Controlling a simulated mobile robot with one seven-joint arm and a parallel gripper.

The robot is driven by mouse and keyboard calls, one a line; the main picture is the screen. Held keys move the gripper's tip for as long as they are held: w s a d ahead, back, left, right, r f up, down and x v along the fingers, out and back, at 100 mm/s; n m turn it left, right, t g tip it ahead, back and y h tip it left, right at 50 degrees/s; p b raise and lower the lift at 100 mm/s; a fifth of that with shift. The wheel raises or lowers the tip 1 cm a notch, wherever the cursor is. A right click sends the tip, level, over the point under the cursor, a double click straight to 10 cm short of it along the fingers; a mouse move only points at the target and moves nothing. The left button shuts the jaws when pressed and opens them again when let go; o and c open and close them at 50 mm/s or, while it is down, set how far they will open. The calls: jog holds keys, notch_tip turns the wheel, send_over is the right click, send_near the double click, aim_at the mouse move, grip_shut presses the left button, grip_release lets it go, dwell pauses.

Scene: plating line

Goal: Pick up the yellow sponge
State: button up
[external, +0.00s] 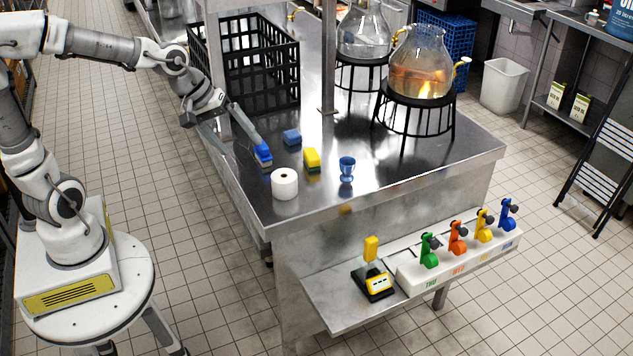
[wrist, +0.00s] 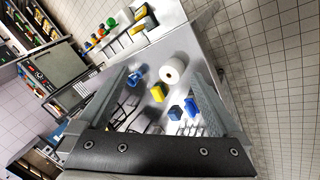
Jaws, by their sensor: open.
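The yellow sponge (external: 312,158) stands on the steel table between a blue cup and a blue sponge. It also shows in the wrist view (wrist: 158,93), between my fingers but well ahead of them. My gripper (external: 238,140) is open and empty, to the left of the yellow sponge and apart from it. Its two fingers (wrist: 160,95) spread on either side of the small objects in the wrist view. The end of one finger overlaps a blue block near the table's left edge in the external view.
Close to the sponge are a white paper roll (external: 285,184), a blue cup (external: 347,169), a blue sponge (external: 291,137) and another blue block (external: 263,155). A black crate (external: 245,62) and glass flasks on black stands (external: 413,110) stand behind. The table's front right is clear.

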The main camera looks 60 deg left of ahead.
jog(key=w+a+f+n+t+h, duration=0.2)
jog(key=w+a+n+t, duration=0.15)
jog(key=w+n, duration=0.65)
jog(key=w+a+r+n+t, duration=0.2)
jog(key=a+r+n, duration=0.3)
jog(key=a+n, duration=0.2)
jog(key=w+a+r+n+t, duration=0.25)
jog(key=a+r+n, duration=0.25)
jog(key=a+n, duration=0.25)
jog(key=m, duration=0.1)
send_near(318, 154)
jog(key=shift+y, duration=0.3)
jog(key=x, duration=0.7)
jog(key=shift+w+r, duration=0.2)
jog(key=shift+w, duration=0.1)
jog(key=shift+a+f+p+x, duration=0.1)
jog(key=shift+f+p+x, duration=0.15)
jog(key=shift+x, duration=1.1)
jog(key=shift+a+f+p+x, duration=0.1)
jog(key=shift+a+f+x, duration=0.1)
jog(key=shift+x, duration=1.15)
jog(key=shift+s, duration=0.2)
jog(key=shift+c, duration=0.3)
